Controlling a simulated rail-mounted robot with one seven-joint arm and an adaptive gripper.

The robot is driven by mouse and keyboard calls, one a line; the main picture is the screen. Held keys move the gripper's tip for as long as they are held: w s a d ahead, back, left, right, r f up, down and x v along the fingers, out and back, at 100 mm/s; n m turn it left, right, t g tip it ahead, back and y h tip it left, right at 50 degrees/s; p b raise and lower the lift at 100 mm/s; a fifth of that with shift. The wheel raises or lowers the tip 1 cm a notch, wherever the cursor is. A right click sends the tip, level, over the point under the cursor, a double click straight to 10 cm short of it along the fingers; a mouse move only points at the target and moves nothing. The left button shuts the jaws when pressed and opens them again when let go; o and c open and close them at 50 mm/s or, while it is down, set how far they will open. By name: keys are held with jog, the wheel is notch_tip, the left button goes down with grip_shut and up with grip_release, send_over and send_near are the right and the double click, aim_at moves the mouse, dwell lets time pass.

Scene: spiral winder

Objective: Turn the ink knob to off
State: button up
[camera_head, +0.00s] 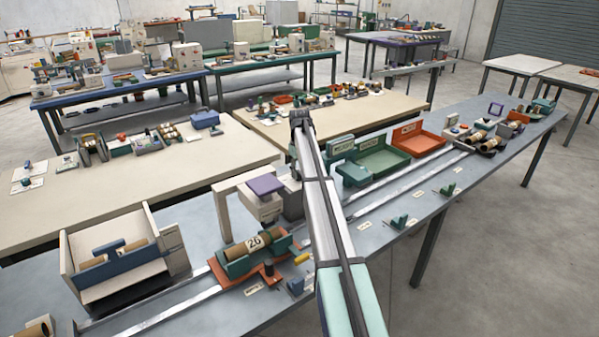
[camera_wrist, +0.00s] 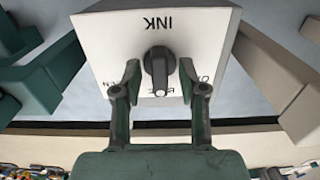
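The ink knob (camera_wrist: 159,70) is a dark, elongated knob on the white face of a box (camera_wrist: 100,45). The word INK shows upside down above it in the wrist view. The knob lies along the picture's vertical, with a pale mark at its lower end. Other lettering beside and below it is partly covered by my fingers and the knob. My gripper (camera_wrist: 160,78) is open, with one finger on each side of the knob and a small gap at each side. In the head view my arm covers the gripper and the knob.
Green blocks stand left and beige blocks right of the box in the wrist view. In the head view the long grey table (camera_head: 395,235) carries metal rails, a green tray (camera_head: 378,165), an orange tray (camera_head: 418,142) and an orange carriage with a tube (camera_head: 255,242) labelled 26.

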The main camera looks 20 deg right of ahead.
notch_tip(320, 180, up, 12)
dwell(0.6)
